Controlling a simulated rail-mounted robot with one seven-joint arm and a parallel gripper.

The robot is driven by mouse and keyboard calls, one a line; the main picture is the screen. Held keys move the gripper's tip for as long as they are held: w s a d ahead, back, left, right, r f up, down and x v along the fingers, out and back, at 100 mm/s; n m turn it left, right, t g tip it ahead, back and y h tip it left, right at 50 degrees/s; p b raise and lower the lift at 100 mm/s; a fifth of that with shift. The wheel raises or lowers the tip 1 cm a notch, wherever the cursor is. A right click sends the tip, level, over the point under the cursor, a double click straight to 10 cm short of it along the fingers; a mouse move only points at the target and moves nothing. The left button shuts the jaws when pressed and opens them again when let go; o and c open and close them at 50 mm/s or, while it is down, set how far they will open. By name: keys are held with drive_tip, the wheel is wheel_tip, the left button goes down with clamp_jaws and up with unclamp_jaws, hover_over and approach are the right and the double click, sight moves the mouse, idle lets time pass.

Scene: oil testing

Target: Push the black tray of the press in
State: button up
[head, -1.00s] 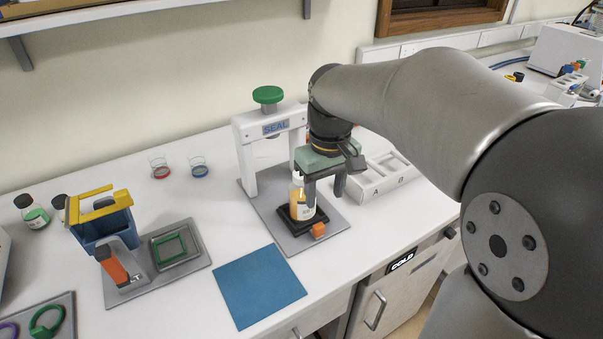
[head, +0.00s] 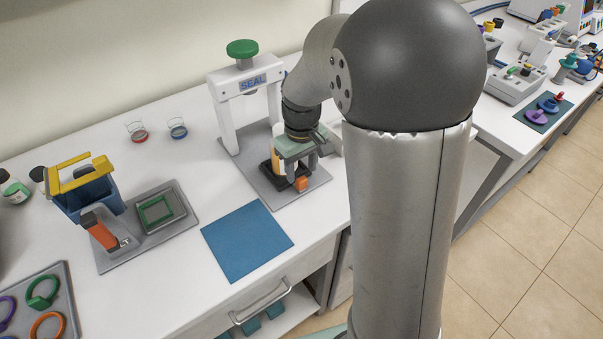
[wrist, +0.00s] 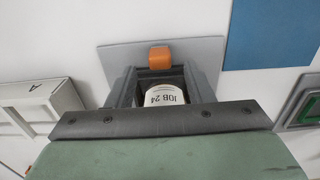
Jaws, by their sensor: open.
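The press (head: 238,84) is a white frame marked SEAL with a green knob on top, on a grey base plate (head: 262,180). Its black tray (head: 279,180) with an orange front block (head: 301,184) sits in front of the uprights, partly hidden by my gripper. A bottle labelled JOB 24 (wrist: 163,96) stands at the tray; in the head view my gripper mostly hides it. My gripper (head: 294,171) is open and points down, with its fingers on either side of the bottle in the wrist view. I cannot tell whether they touch the bottle or tray.
A blue mat (head: 247,241) lies in front of the press. A blue-and-yellow device (head: 88,190) on a grey plate stands left. Two small beakers (head: 177,129) stand behind. A white rack (wrist: 38,105) is beside the press. The bench's front edge is near.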

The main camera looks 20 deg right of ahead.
sight(301, 179)
drive_tip(key=shift+f, duration=1.6)
drive_tip(key=shift+c, duration=0.4)
